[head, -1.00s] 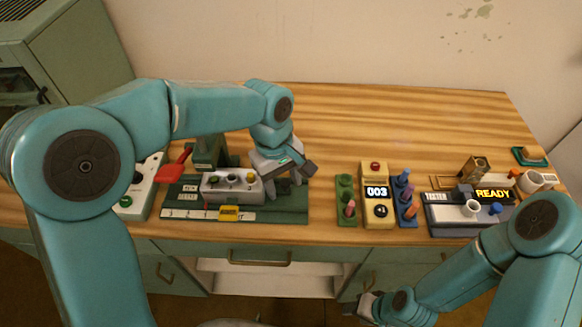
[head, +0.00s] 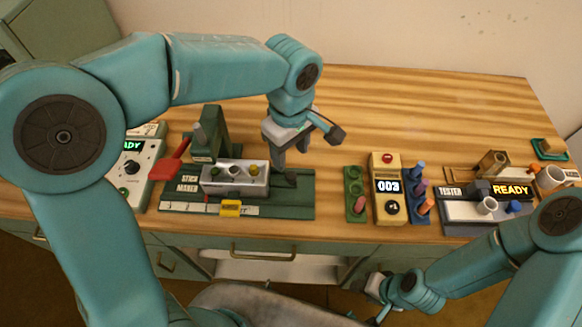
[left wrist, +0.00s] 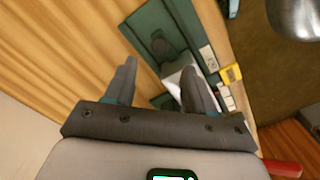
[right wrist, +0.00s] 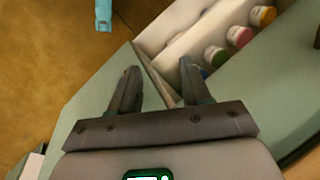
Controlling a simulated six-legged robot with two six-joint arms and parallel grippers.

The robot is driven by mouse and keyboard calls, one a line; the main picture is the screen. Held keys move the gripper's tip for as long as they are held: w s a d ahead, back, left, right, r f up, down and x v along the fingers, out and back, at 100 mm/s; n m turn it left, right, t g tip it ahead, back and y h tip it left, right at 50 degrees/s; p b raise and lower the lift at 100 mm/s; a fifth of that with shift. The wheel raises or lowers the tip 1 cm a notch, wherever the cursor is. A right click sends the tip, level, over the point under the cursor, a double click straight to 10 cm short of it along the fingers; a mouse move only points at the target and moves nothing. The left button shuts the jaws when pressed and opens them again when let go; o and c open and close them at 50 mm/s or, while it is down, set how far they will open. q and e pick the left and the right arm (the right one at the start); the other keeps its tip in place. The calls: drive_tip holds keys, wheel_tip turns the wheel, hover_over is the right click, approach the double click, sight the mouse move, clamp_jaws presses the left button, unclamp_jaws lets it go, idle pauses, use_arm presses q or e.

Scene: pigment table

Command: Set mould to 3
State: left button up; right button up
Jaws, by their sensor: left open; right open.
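The stick maker has a green base (head: 300,205), an upright press (head: 225,130) with a red lever (head: 168,168), and a grey mould block (head: 240,190) with green, white and yellow round parts on top. A yellow slider (head: 231,208) sits on the white marked strip along the front; its reading is too small to tell. It also shows in the left wrist view (left wrist: 231,73). My left gripper (head: 290,175) is open and empty, above the base by the mould's right end. My right gripper (right wrist: 155,85) is open and empty, below the table's front edge.
A counter (head: 388,187) reading 003 stands between a green rack (head: 354,190) and a blue rack (head: 420,190) with coloured sticks. A tester (head: 470,212) reads READY. Several pigment jars (right wrist: 240,37) sit in a compartment near my right gripper. The table's back is clear.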

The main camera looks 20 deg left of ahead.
sight(251, 167)
use_arm(q)
wheel_tip(251, 167, down, 7)
drive_tip(key=shift+d+r, duration=0.1)
drive_tip(key=shift+r, duration=0.1)
drive_tip(key=shift+f, duration=0.55)
clamp_jaws()
drive_tip(key=shift+a+f, duration=0.1)
drive_tip(key=shift+a, duration=0.4)
drive_tip(key=a, duration=0.2)
drive_tip(key=s+a+b, duration=0.1)
drive_tip(key=a, duration=0.2)
drive_tip(key=s+a+b, duration=0.1)
drive_tip(key=a, duration=0.1)
drive_tip(key=shift+s+a, duration=0.15)
drive_tip(key=shift+a, duration=0.35)
